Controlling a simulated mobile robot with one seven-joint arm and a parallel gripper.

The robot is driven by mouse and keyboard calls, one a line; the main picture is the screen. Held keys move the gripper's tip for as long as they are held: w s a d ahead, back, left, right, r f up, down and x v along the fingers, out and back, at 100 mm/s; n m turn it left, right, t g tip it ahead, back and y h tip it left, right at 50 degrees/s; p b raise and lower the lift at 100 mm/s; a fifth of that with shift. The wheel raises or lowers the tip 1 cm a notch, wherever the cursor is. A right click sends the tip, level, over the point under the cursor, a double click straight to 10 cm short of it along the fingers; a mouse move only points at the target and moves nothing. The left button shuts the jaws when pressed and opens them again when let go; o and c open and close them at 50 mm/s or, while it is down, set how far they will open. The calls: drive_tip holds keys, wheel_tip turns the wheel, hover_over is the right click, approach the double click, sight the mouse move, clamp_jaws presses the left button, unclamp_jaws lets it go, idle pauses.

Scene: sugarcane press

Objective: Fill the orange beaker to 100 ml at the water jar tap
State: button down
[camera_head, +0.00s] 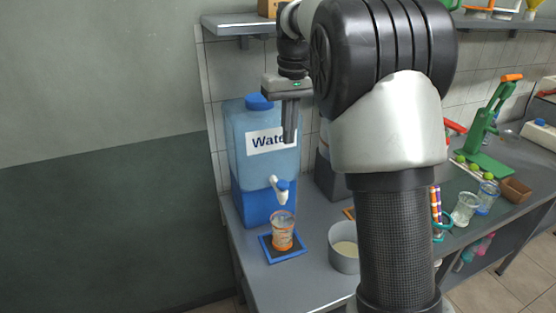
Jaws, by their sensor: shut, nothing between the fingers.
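The orange beaker (283,235) stands upright on a blue-edged mat (268,251) on the counter. It is clear with orange markings. The level of any liquid in it is too small to read. The water jar (236,154), blue with a "Water" label, stands behind it on a blue base (256,208). No stream shows from the tap. My gripper (290,138) points down in front of the jar's upper right part, above the tap. It is shut, empty and apart from the beaker.
A pale round pot (344,247) stands right of the beaker. My arm hides the counter's middle. A shelf (238,25) runs above the jar.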

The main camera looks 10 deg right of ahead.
sight(285, 185)
drive_tip(key=shift+w+f, duration=0.1)
idle(0.3)
drive_tip(key=f, duration=0.9)
drive_tip(key=w+f, duration=0.1)
drive_tip(key=f, duration=0.4)
drive_tip(key=shift+a+b, duration=0.1)
drive_tip(key=shift+b, duration=0.2)
drive_tip(key=shift+r, duration=0.1)
